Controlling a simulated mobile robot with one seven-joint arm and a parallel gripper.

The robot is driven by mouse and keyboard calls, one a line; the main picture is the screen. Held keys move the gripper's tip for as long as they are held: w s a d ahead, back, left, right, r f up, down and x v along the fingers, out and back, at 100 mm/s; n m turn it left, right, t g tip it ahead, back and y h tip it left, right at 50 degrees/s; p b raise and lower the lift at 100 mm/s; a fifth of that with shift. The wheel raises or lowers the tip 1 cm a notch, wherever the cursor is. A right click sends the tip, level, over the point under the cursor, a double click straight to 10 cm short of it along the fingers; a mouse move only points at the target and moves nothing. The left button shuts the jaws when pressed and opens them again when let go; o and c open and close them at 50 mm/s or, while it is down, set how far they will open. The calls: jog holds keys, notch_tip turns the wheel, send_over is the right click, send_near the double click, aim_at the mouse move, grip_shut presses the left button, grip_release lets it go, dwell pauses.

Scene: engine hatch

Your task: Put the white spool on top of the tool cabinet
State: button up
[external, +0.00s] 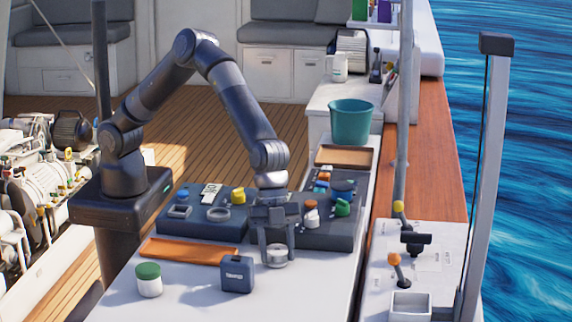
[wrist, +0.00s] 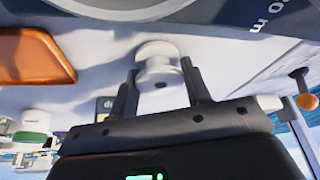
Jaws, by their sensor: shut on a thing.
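The white spool (external: 277,256) is between the two fingers of my gripper (external: 278,259), low over the white worktop. In the wrist view the spool (wrist: 157,60) shows its wide round end and narrower waist between the fingertips (wrist: 158,68). My gripper is shut on it. I cannot tell whether its base touches the worktop. A small dark blue case (external: 237,274) stands upright just left of the spool. Two low dark boxes, one at left (external: 175,222) and one at right (external: 345,238), lie behind it with small parts on top. I cannot tell which thing is the tool cabinet.
An orange tray (external: 188,251) and a white jar with a green lid (external: 148,281) are on the left of the worktop. A teal bucket (external: 350,121) stands behind the dark boxes. A post (external: 403,130) rises on the right. The front worktop (external: 310,295) is clear.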

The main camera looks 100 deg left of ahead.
jog(key=shift+f, duration=0.15)
jog(key=o, duration=1)
jog(key=v, duration=1.2)
jog(key=s+a+r+n+t+y, duration=0.1)
jog(key=s+a+r, duration=0.15)
jog(key=a, duration=0.35)
jog(key=s+a+r+n+y, duration=0.1)
jog(key=s+a+r+n, duration=0.1)
jog(key=a+r, duration=0.25)
jog(key=s+a+r+n+t+y, duration=0.1)
jog(key=s+a+r+n, duration=0.1)
jog(key=s+a, duration=0.3)
jog(key=s+a+r+n+t, duration=0.1)
jog(key=s+a+r, duration=0.1)
jog(key=a, duration=0.6)
jog(key=s+a+n, duration=0.2)
jog(key=s+a, duration=0.3)
jog(key=s, duration=0.1)
jog(key=s+a+f+n, duration=0.1)
jog(key=s+a+n, duration=0.2)
jog(key=s+a, duration=0.2)
jog(key=s+a+n+y, duration=0.1)
jog(key=s+a+n, duration=0.1)
jog(key=s+a, duration=0.3)
jog(key=shift+s+a+f+t, duration=0.15)
jog(key=shift+s+t, duration=0.25)
jog(key=shift+s, duration=1.45)
